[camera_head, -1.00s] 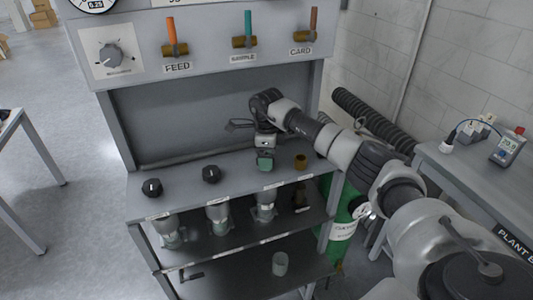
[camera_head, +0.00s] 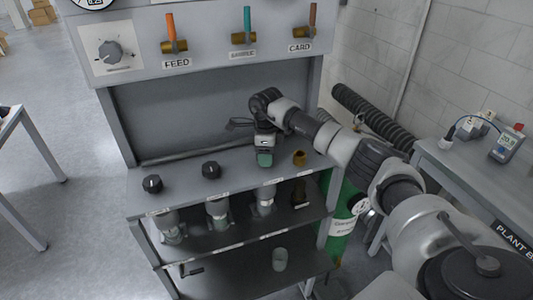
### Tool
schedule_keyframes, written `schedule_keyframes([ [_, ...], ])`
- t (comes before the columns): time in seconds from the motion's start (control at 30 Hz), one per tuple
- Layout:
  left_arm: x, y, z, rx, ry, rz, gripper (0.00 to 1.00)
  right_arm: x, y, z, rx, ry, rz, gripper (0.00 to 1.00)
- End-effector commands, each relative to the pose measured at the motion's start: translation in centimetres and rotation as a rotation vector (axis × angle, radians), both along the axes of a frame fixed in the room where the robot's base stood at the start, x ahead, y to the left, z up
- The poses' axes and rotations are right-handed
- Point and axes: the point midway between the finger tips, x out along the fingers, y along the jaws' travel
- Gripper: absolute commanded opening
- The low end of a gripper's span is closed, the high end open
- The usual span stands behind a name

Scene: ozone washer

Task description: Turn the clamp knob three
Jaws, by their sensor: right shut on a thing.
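A row of black clamp knobs runs along the front of the washer's upper shelf. The left knob (camera_head: 152,184) and the middle knob (camera_head: 211,170) are in clear view. My right gripper (camera_head: 264,160) points down onto the third place in this row, with its greenish fingertips at shelf level. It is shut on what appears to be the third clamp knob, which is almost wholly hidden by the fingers. The knob's turn angle cannot be seen. My left gripper is not in view.
A brass fitting (camera_head: 299,158) stands just right of my right gripper. Glass vessels (camera_head: 218,209) hang below the knobs. A green cylinder (camera_head: 342,215) and a side bench (camera_head: 475,185) are right.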

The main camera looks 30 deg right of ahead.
Motion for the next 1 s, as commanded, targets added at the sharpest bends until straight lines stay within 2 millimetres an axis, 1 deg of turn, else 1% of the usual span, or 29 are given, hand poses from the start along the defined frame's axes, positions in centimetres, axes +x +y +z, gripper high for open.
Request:
schedule_keyframes([
  [0.27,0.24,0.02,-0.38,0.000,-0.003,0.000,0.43,-0.05,-0.02,0.02,-0.001,-0.001,-0.150,0.28],
  [1.0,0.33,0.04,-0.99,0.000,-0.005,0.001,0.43,-0.13,0.34,0.16,0.000,-0.003,-0.841,0.28],
])
